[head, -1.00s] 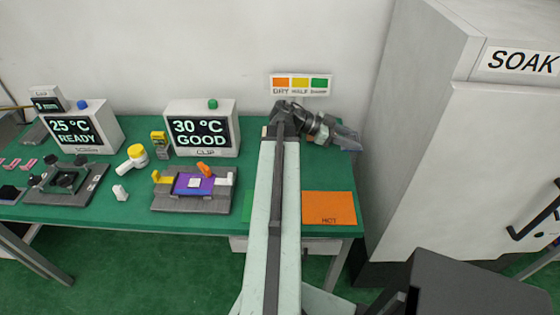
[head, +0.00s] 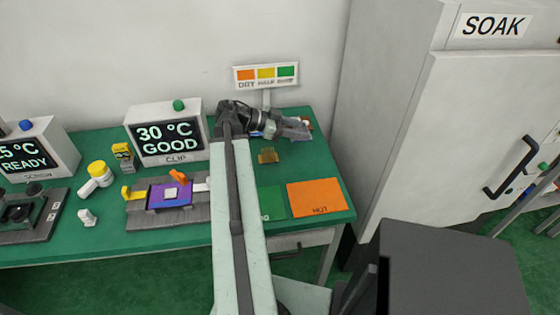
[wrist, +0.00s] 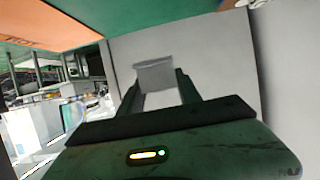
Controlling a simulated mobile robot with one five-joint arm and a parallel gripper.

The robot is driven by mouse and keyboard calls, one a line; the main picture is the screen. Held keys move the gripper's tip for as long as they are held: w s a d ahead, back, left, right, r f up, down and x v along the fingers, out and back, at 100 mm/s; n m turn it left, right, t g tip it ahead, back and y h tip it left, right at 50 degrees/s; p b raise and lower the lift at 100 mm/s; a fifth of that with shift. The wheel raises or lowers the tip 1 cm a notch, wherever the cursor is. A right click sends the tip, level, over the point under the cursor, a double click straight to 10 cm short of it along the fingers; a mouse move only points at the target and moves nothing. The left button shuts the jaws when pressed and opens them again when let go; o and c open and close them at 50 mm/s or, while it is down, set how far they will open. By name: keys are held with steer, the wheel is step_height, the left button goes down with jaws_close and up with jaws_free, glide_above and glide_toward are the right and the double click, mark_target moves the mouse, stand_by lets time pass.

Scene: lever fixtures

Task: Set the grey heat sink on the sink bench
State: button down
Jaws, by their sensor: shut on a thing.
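My gripper (wrist: 158,92) is shut on a plain grey block, which I take to be the grey heat sink (wrist: 155,74); it shows between the fingers in the wrist view. In the head view my gripper (head: 296,128) is over the back right part of the green table, pointing right. The held piece is hard to make out there. No surface in view is labelled as the sink bench, so I cannot tell which it is.
The green table (head: 310,165) carries an orange HOT mat (head: 316,197), a green mat (head: 271,203), a gold finned piece (head: 268,156) and a clip fixture (head: 140,214). A tall grey SOAK cabinet (head: 440,130) stands close on the right.

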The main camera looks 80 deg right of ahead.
mark_target(297, 158)
step_height(297, 158, down, 10)
steer(key=b, duration=0.9)
steer(key=shift+b, duration=0.35)
steer(key=shift+r, duration=0.2)
steer(key=shift+f, duration=0.15)
steer(key=c, duration=0.8)
jaws_free()
steer(key=shift+c, duration=0.2)
